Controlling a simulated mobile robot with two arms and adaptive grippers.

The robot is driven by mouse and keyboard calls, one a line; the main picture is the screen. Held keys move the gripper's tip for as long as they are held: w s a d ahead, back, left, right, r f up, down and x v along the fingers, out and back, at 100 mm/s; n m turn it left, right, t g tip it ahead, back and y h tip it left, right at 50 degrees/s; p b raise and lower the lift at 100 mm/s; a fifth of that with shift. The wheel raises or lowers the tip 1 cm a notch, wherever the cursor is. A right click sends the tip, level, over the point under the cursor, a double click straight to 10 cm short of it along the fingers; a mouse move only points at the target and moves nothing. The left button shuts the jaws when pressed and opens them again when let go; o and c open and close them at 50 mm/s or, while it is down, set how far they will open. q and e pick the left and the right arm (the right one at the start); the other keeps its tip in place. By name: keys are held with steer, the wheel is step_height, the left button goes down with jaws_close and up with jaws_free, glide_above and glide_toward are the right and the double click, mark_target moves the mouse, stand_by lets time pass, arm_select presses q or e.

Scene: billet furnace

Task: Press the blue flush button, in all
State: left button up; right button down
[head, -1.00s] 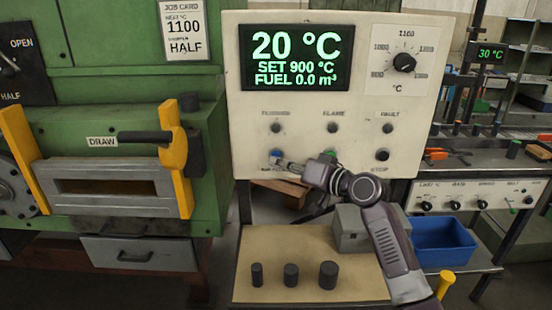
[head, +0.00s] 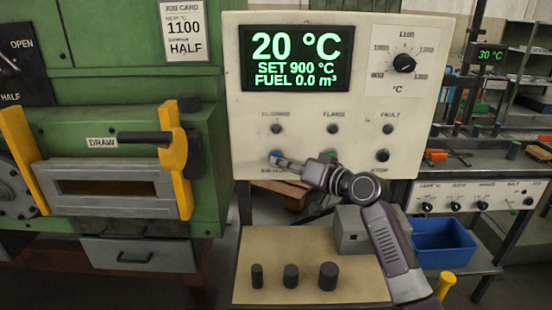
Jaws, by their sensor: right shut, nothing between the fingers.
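The blue flush button (head: 276,154) is at the lower left of the cream control panel (head: 300,185), above a small label too blurred to read. My right gripper (head: 274,158) is shut and empty. Its tips are at the button and cover part of it. I cannot tell whether they touch it or how far the button is pushed in. The panel display (head: 296,57) reads 20 °C, SET 900 °C, FUEL 0.0 m³. My left gripper is not in view.
A dark button (head: 382,156) and a knob (head: 404,62) are on the panel's right. Several dark billets (head: 291,276) stand on the tan table (head: 350,292) below, near a grey box (head: 352,236). The green furnace (head: 100,80) with its yellow-edged draw door stands left. A blue bin (head: 443,247) sits right.

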steer(key=shift+s+p, duration=0.35)
steer(key=shift+s, duration=0.35)
steer(key=s+p, duration=0.3)
steer(key=s, duration=0.2)
stand_by(0.6)
